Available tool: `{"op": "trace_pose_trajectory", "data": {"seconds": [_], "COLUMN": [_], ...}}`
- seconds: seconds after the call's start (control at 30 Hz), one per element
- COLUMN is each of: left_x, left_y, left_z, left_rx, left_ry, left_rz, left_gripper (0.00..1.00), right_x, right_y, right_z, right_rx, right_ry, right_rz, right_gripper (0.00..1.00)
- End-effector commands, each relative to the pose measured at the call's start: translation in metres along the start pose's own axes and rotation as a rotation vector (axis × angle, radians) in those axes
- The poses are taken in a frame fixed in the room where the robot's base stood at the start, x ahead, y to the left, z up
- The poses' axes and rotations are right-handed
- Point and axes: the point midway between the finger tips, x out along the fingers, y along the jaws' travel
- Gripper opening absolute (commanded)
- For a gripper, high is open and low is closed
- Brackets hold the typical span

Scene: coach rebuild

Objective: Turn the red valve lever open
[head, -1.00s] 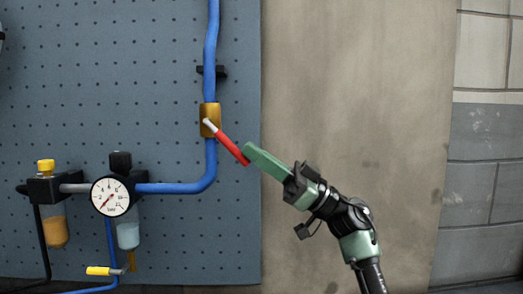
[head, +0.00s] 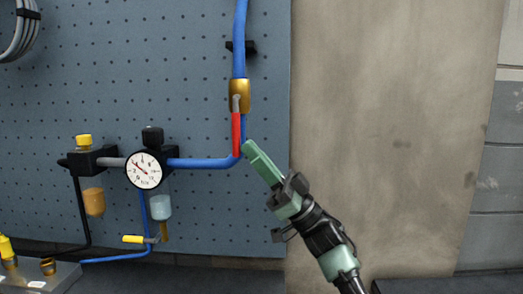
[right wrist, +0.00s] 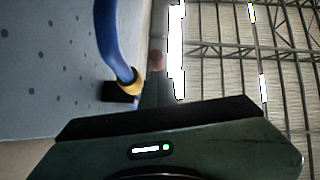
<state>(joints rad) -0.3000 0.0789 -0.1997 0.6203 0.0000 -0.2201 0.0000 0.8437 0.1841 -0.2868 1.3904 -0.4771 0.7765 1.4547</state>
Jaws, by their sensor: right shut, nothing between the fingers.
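The red valve lever (head: 236,135) hangs straight down from the brass valve (head: 239,96), in line with the blue pipe (head: 240,40). My right gripper (head: 248,147) is shut with nothing between its green fingers. Its tips are just right of the lever's lower end; I cannot tell whether they touch it. In the right wrist view a blurred reddish patch shows beyond the fingers (right wrist: 155,88), with a blue pipe on the left. My left gripper is in neither view.
A pressure gauge (head: 146,170) with its needle pointing up and left sits on the pipework at the left of the pegboard (head: 60,120). A small yellow-handled valve (head: 134,239) is below. The beige wall (head: 390,130) on the right is clear.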

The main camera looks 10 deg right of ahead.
Motion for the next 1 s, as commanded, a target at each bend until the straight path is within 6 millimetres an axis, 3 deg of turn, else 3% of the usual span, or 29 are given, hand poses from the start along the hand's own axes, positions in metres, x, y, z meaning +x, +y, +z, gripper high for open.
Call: {"op": "trace_pose_trajectory", "data": {"seconds": [0.67,0.77,1.0], "left_x": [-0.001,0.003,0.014], "left_y": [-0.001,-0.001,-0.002], "left_z": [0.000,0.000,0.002], "left_rx": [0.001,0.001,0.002], "left_ry": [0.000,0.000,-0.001], "left_rz": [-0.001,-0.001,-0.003], "left_gripper": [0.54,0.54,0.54], "right_x": [0.000,-0.009,-0.052], "right_y": [-0.003,-0.003,-0.001], "right_z": [0.011,0.011,0.005], "right_rx": [0.003,0.003,0.000], "right_ry": [-0.012,-0.012,-0.006], "right_rz": [-0.004,-0.002,0.002], "right_gripper": [0.00,0.00,0.00]}}
